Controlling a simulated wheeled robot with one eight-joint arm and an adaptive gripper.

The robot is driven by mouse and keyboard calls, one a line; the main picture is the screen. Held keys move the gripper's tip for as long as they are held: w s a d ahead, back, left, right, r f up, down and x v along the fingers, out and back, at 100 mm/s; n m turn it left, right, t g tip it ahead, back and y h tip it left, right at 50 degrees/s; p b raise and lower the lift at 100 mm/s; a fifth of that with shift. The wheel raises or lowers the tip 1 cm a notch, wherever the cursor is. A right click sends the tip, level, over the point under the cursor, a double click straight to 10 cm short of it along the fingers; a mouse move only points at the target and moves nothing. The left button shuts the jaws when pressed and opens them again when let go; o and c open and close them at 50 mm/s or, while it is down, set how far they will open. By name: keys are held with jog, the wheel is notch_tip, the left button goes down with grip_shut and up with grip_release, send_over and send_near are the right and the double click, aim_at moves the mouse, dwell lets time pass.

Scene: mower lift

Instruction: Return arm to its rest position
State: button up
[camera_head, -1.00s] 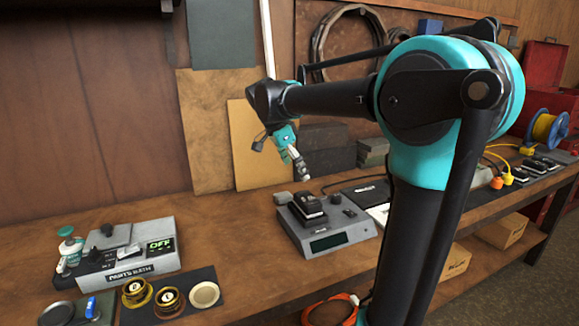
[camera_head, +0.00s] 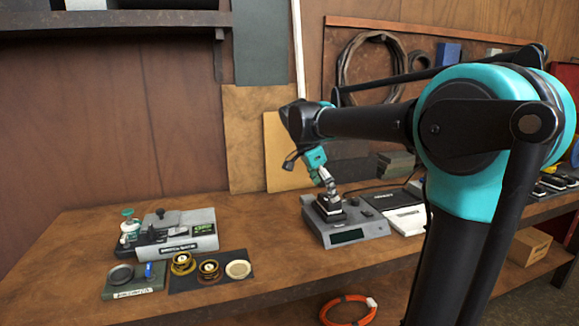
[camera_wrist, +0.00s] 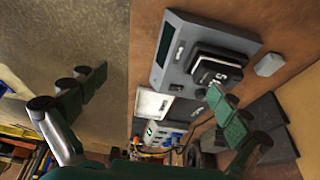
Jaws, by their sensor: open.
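My arm reaches out over the workbench (camera_head: 280,255), its forearm stretched to the left in the head view. My gripper (camera_head: 329,188) hangs at its end, just above or behind the black block on the grey device; the exact gap is hard to tell. In the wrist view my gripper (camera_wrist: 155,85) has its two fingers spread wide with nothing between them. The grey device (camera_head: 350,233), with a dark display, carries the black block (camera_head: 329,210). In the wrist view the black block (camera_wrist: 216,70) lies close to the right fingertip.
A grey parts machine (camera_head: 180,235) with a green display stands at left, near a mat with round pieces (camera_head: 208,268). Booklets (camera_head: 405,218) lie right of the device. Panels (camera_head: 285,160) lean on the wall. An orange cable coil (camera_head: 347,310) shows below the bench.

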jog(key=s+d+f+n+t+y, duration=0.1)
jog(key=s+d+f+n+y, duration=0.1)
jog(key=s+d+f+n, duration=0.2)
jog(key=s+d+f+n+t+y, duration=0.1)
jog(key=s+d+f+n, duration=0.3)
jog(key=s+f+n, duration=0.6)
jog(key=s+f+y, duration=0.1)
jog(key=s+f, duration=0.5)
jog(key=f, duration=0.5)
jog(key=shift+s+d+f+t, duration=0.15)
jog(key=shift+d+f+t, duration=0.05)
jog(key=shift+f+t, duration=0.2)
